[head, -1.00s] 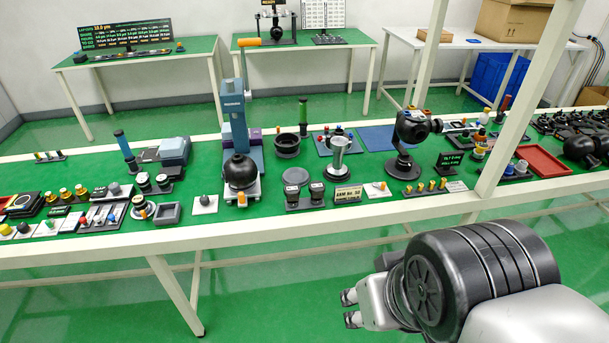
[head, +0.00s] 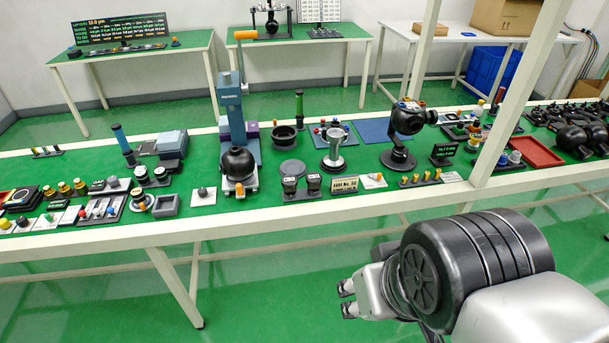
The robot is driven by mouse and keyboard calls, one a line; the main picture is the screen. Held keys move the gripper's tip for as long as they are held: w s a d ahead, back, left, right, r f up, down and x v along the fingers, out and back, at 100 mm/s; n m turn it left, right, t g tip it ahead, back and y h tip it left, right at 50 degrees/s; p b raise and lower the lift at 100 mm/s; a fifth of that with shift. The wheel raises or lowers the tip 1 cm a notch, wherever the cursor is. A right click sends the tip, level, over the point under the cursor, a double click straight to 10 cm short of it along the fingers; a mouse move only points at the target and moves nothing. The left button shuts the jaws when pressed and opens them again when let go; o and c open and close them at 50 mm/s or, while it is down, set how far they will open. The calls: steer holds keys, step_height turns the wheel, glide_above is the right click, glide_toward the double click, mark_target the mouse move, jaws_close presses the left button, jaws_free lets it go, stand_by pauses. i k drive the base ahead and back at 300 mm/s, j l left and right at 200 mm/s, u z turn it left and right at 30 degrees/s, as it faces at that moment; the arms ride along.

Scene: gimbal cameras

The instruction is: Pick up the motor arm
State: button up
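I cannot tell for sure which thing is the motor arm. A small sign that seems to read "ARM No. 50" (head: 344,185) stands at the front edge of the bench. A silver flared part (head: 334,151) stands upright behind the sign, on a round base. A black ball-shaped gimbal unit (head: 408,119) sits on a stand to its right. My gripper (head: 347,299) is in front of the bench, over the floor, away from all parts. Its two fingertips are apart with nothing between them.
The long green bench (head: 232,205) is crowded with small parts and fixtures. A blue press (head: 233,115) stands left of centre. A white post (head: 508,110) rises at the right, near a red tray (head: 537,152). Open floor lies in front of the bench.

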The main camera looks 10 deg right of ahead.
mark_target(313, 179)
steer(key=i+l+u, duration=0.3)
steer(key=i+l, duration=0.25)
steer(key=i, duration=0.15)
steer(key=i+l+u, duration=0.3)
steer(key=i+l, duration=0.3)
